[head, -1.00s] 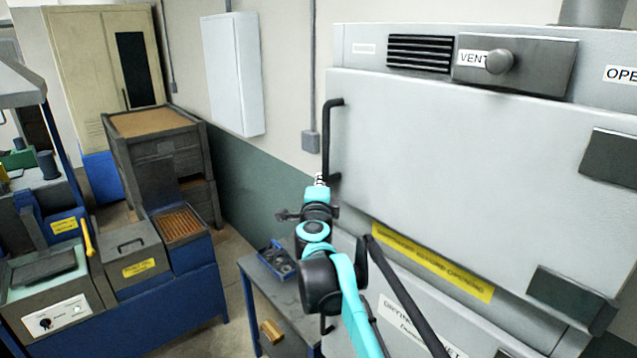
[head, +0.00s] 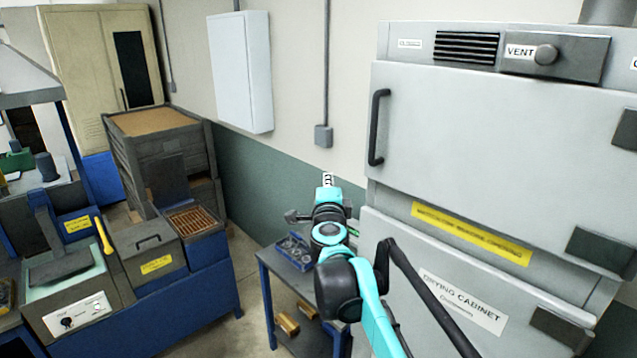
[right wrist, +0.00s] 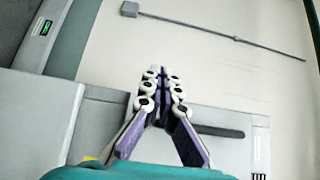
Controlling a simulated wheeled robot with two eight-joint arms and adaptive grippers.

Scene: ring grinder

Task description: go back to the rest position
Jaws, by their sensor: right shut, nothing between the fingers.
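My right gripper (head: 328,180) is raised in the middle of the head view, seen against the wall to the left of the drying cabinet (head: 480,140). In the right wrist view its fingers (right wrist: 160,77) are together at the tips with nothing between them. The teal and black right arm comes up from the bottom of the head view. The gripper looks clear of the cabinet's black door handle (head: 378,128); the handle also shows in the right wrist view (right wrist: 220,132). The cabinet's upper door looks shut. My left gripper is in neither view.
A small table (head: 268,264) with a blue tray (head: 293,252) stands below and behind my right arm. A blue-framed bench (head: 190,300) with machine boxes is at left. A wall cabinet (head: 240,72) hangs at the back. Bare floor lies between bench and table.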

